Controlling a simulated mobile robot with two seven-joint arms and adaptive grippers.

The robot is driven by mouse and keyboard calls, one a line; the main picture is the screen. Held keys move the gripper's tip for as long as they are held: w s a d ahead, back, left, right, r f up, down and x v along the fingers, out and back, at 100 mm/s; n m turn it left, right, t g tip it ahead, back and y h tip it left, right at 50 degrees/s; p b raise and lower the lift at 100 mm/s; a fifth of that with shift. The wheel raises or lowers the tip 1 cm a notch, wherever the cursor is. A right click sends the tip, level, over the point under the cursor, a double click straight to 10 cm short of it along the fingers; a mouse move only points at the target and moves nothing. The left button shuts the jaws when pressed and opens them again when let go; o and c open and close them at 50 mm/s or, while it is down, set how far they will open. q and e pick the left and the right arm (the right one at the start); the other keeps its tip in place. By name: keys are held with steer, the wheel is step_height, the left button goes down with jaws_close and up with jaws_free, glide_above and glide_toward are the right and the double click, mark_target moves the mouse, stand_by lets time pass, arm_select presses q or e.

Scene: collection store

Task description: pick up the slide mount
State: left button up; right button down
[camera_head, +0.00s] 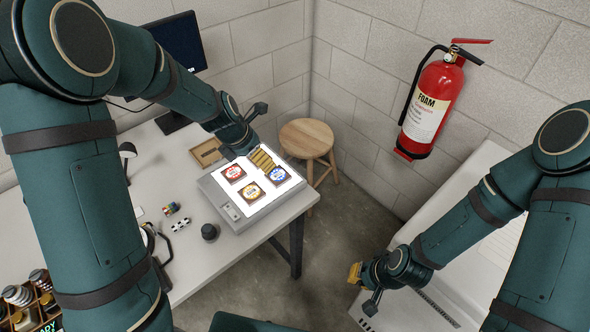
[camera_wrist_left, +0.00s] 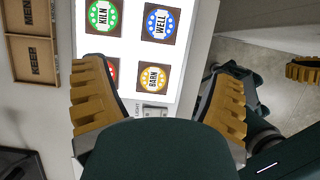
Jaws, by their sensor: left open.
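Several square slide mounts lie on a lit white light box (camera_head: 226,207). In the left wrist view they are a green KILN mount (camera_wrist_left: 102,14), a blue WELL mount (camera_wrist_left: 160,23), a yellow BARN mount (camera_wrist_left: 154,76) and a red mount (camera_wrist_left: 114,70), partly hidden by a finger. The head view shows the red (camera_head: 234,173), blue (camera_head: 278,174) and yellow (camera_head: 251,193) ones; the green one is hidden there. My left gripper (camera_wrist_left: 160,95) is open and empty above the box, the yellow mount showing between its fingers. My right gripper (camera_head: 364,286) appears open and empty, away from the box.
Wooden trays (camera_wrist_left: 33,60) lie beside the light box. A monitor (camera_head: 178,42), a black knob-like object (camera_head: 209,231) and small items share the desk (camera_head: 180,262). A stool (camera_head: 307,139) stands behind; a fire extinguisher (camera_head: 432,105) hangs on the wall.

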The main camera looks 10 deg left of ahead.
arm_select(q)
steer(key=b, duration=0.2)
glide_above(276, 176)
steer(key=s+a, duration=0.2)
steer(key=s, duration=0.1)
steer(key=f, duration=0.7)
steer(key=shift+w, duration=0.25)
steer(key=shift+b+x, duration=1.1)
steer(key=shift+x, duration=1.95)
steer(key=shift+w+d+r, duration=0.1)
steer(key=shift+w+r, duration=0.05)
steer(key=c, duration=1)
